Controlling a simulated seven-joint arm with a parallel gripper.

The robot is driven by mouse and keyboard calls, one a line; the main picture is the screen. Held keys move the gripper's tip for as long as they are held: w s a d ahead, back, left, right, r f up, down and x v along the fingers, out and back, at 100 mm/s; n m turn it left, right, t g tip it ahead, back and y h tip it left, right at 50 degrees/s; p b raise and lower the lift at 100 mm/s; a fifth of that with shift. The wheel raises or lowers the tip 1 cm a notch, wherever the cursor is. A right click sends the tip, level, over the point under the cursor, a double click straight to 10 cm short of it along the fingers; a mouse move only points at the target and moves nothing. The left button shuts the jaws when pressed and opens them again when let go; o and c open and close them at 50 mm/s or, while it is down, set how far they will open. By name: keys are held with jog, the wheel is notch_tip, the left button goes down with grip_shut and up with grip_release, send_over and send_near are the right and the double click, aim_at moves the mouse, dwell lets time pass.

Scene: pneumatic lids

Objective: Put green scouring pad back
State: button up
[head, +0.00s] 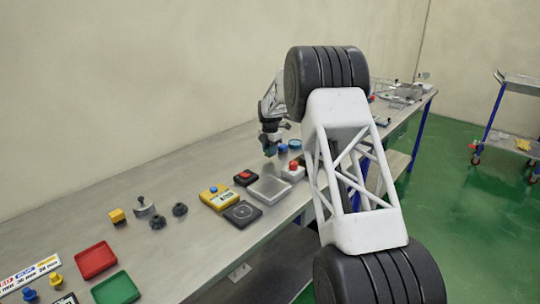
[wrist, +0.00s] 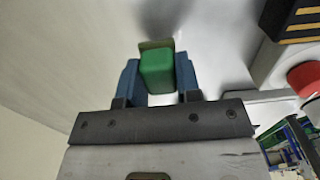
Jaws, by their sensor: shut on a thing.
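The green scouring pad (wrist: 156,72) is between the two blue fingers of my gripper (wrist: 158,78) in the wrist view. It looks like a small green block with an olive-tan layer at its far side. My gripper (head: 270,148) is shut on it, pointing down over the metal workbench in the head view. There it is above the back of a square metal plate or tray (head: 268,190); the pad itself is too small to make out. Whether the pad touches anything below cannot be told.
A box with a red button (head: 293,167) stands right of the metal plate; its red button (wrist: 306,79) also shows in the wrist view. A black box with a red top (head: 245,177), a yellow device (head: 219,197), a red tray (head: 96,260) and a green tray (head: 116,288) lie leftward.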

jog(key=shift+f, duration=1.15)
jog(key=shift+f, duration=0.15)
jog(key=o, duration=0.9)
jog(key=shift+r, duration=6.15)
